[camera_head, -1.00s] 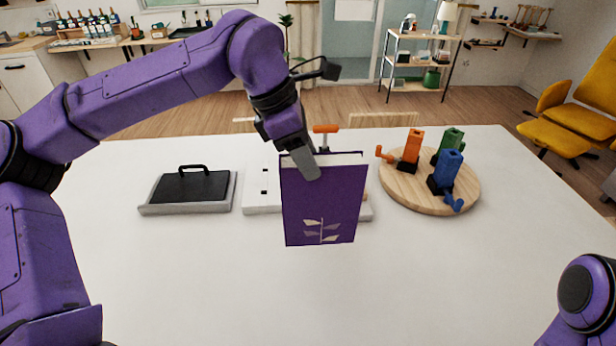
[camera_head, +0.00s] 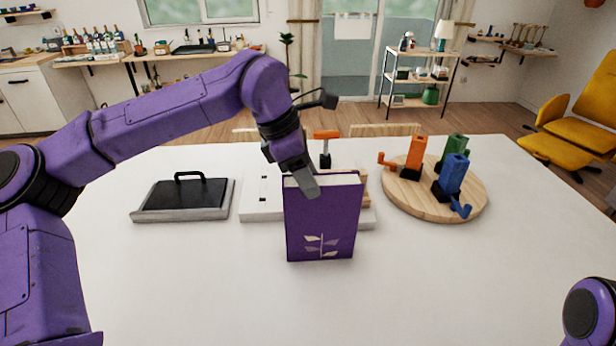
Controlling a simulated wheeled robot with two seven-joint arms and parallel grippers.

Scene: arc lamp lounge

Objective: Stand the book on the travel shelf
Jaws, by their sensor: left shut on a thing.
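A purple book (camera_head: 323,222) with a pale leaf design on its front cover is held upright. My left gripper (camera_head: 306,183) is shut on its top edge, from above. The book is over the near middle of the white table, in front of a white flat device; I cannot tell whether its bottom touches the table. A shelving unit (camera_head: 418,78) with several boards stands across the room at the back right; I cannot tell whether it is the travel shelf. My right gripper is out of view; only part of my right arm shows at the lower right.
A grey tray with a black handled plate (camera_head: 183,195) lies left on the table (camera_head: 200,280). The white device (camera_head: 262,203), with an orange-handled part (camera_head: 326,140) beyond it, is partly hidden by the book. A round wooden board (camera_head: 410,200) holds orange, green and blue pieces. The front table area is clear.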

